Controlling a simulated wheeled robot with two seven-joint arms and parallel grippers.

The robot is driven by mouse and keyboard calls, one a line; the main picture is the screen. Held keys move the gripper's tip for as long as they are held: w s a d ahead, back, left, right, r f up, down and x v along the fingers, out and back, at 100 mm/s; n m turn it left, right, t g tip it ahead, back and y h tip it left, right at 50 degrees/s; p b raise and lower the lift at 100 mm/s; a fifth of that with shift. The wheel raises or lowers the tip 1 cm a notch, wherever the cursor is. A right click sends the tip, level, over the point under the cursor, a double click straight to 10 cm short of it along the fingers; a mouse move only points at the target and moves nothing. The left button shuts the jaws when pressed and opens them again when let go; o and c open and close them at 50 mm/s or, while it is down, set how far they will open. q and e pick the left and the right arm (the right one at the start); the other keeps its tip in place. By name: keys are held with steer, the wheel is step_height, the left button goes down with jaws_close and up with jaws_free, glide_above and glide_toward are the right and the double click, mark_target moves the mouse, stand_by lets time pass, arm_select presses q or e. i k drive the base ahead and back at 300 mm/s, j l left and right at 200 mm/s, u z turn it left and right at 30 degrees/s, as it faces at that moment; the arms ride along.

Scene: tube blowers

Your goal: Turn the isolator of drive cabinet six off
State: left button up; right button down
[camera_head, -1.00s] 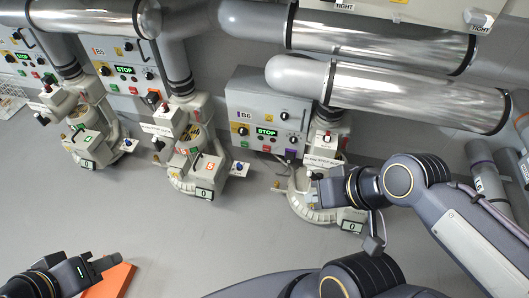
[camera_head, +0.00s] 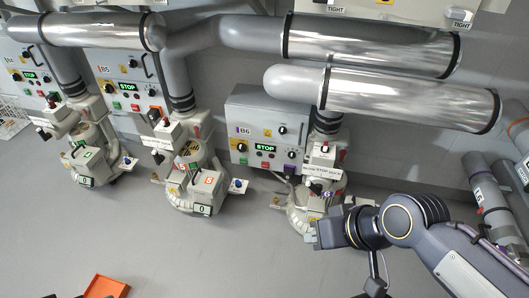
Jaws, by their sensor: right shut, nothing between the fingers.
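Drive cabinet B6 (camera_head: 240,108) is a grey box on the wall in the middle, with a green STOP display (camera_head: 265,148). Its front has a small dark knob (camera_head: 282,130) at the upper right and a larger dark rotary knob (camera_head: 291,154) at the lower right. Which knob is the isolator, and its exact setting, is too small to tell. My right gripper (camera_head: 313,238) is shut and empty. It is below and right of the cabinet, in front of the lower part of the blower (camera_head: 300,192), apart from both knobs.
Cabinet B5 (camera_head: 122,68) and another cabinet stand to the left, each with a blower below. Large silver pipes (camera_head: 400,98) run above and right of B6. An orange tray (camera_head: 105,287) lies at the bottom left. The grey floor between is clear.

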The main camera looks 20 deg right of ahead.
mark_target(240, 147)
steer(key=i+l, duration=0.2)
steer(key=l, duration=0.15)
steer(key=i+l, duration=0.4)
steer(key=l, duration=0.25)
steer(key=i+l, duration=0.2)
steer(key=l, duration=0.15)
steer(key=j+u, duration=0.05)
